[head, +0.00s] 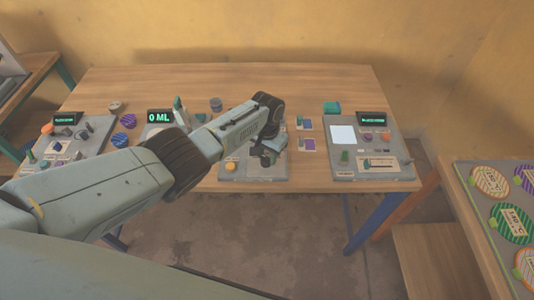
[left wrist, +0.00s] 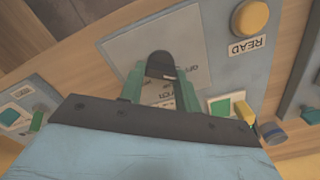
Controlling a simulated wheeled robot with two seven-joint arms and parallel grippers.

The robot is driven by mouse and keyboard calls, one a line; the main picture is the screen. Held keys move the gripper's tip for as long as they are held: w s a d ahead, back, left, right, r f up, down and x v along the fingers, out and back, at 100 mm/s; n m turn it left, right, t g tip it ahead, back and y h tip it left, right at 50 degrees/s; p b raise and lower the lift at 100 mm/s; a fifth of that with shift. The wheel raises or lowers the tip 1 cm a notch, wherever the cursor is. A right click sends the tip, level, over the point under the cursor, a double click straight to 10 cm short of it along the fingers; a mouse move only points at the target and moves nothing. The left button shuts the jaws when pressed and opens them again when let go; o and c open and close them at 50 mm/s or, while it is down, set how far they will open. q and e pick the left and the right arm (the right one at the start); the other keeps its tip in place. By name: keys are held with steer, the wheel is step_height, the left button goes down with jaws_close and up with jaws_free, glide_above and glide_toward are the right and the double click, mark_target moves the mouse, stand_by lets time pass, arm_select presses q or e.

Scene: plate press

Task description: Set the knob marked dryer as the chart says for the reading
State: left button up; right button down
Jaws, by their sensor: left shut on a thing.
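My left gripper (head: 266,158) reaches down onto the middle grey panel (head: 235,172). In the left wrist view its two green fingers (left wrist: 160,85) are shut on a dark, round-ended knob (left wrist: 161,60). Part of a label (left wrist: 158,93) shows between the fingers; only some letters can be read, so I cannot confirm the full word. A display (head: 160,116) left of my arm reads "0 ML". I cannot make out a chart with readable settings. My right gripper is not in view.
A yellow button (left wrist: 250,17) marked READ is near the held knob. A panel with a slider (head: 378,163) stands at the right, another panel (head: 72,150) at the left. The table's back is mostly clear.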

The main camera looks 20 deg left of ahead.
mark_target(267, 157)
arm_select(q)
steer(key=o, duration=1)
steer(key=shift+r, duration=0.1)
steer(key=shift+r, duration=0.3)
step_height(267, 157, up, 13)
steer(key=p, duration=0.3)
steer(key=shift+f, duration=0.2)
